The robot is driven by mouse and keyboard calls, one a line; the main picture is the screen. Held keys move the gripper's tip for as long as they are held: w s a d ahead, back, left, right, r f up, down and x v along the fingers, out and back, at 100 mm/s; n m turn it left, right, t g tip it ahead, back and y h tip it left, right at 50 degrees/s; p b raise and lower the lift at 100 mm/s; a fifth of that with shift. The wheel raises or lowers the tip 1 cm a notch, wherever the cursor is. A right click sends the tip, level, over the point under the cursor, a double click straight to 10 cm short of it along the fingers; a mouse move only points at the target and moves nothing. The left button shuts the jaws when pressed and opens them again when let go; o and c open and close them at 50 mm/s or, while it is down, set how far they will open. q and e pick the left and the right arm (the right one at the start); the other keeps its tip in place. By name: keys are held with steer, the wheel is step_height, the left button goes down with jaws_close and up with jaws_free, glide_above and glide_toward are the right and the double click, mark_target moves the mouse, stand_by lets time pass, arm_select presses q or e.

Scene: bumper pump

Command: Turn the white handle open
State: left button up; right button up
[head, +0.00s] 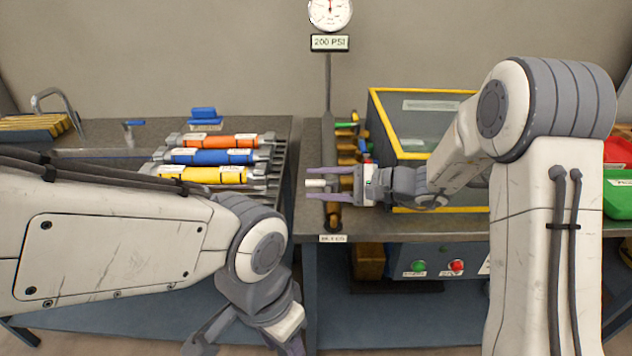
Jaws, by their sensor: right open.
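The white handle (315,183) is a short pale lever at the brass valve row (347,160) on the bench's left part. My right gripper (314,183) points left, with its two purple fingers apart, one on the far side and one on the near side of the handle. The handle lies between the fingers, and I see no clear contact. The gripper hides the handle's base and part of the valve row. My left gripper (250,343) hangs low at the bottom edge, partly cut off, away from the handle; its fingertips are not clear.
Orange, blue and yellow cylinders (205,175) lie on the left bench. A pressure gauge (329,12) stands above a "200 PSI" sign (330,42). A yellow-framed clear box (420,105) stands behind my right arm. Green and red buttons (437,267) sit below. Red and green bins (618,190) are at right.

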steer(key=shift+w+a+f, duration=0.1)
steer(key=shift+a, duration=0.25)
jaws_close()
stand_by(1.2)
